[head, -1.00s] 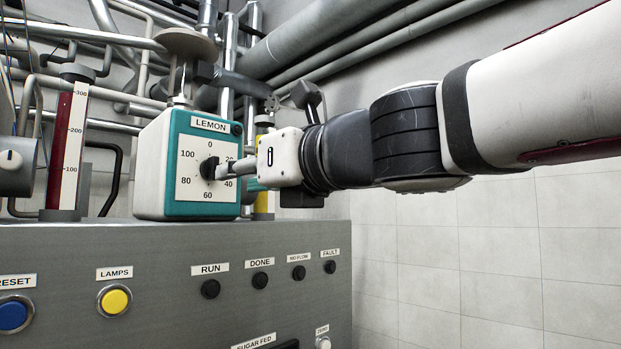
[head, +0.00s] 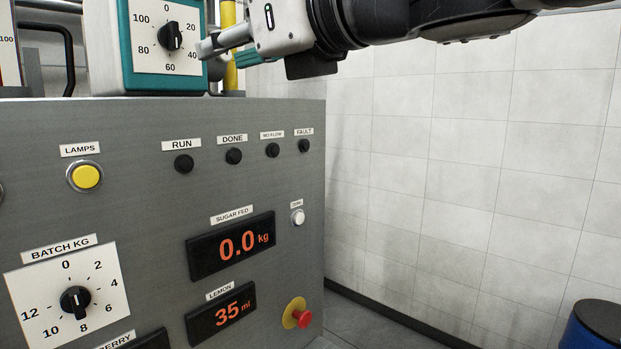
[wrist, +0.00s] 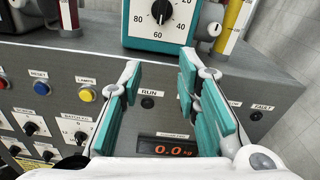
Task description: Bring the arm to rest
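My gripper (head: 207,47) is at the top of the head view, just right of the black knob of the lemon dial (head: 171,36) and apart from it. My arm runs from it to the upper right. In the wrist view my gripper (wrist: 160,62) shows two teal-padded fingers spread wide with nothing between them. The lemon dial (wrist: 161,12) is beyond the fingertips in that view, on a teal-edged box.
The grey control panel (head: 140,125) carries several lamps, a batch dial (head: 75,300) and a red stop button (head: 302,317). The displays read 0.0 kg (head: 232,246) and 35 ml (head: 222,313). A blue drum (head: 590,335) stands lower right. The space before the tiled wall looks clear.

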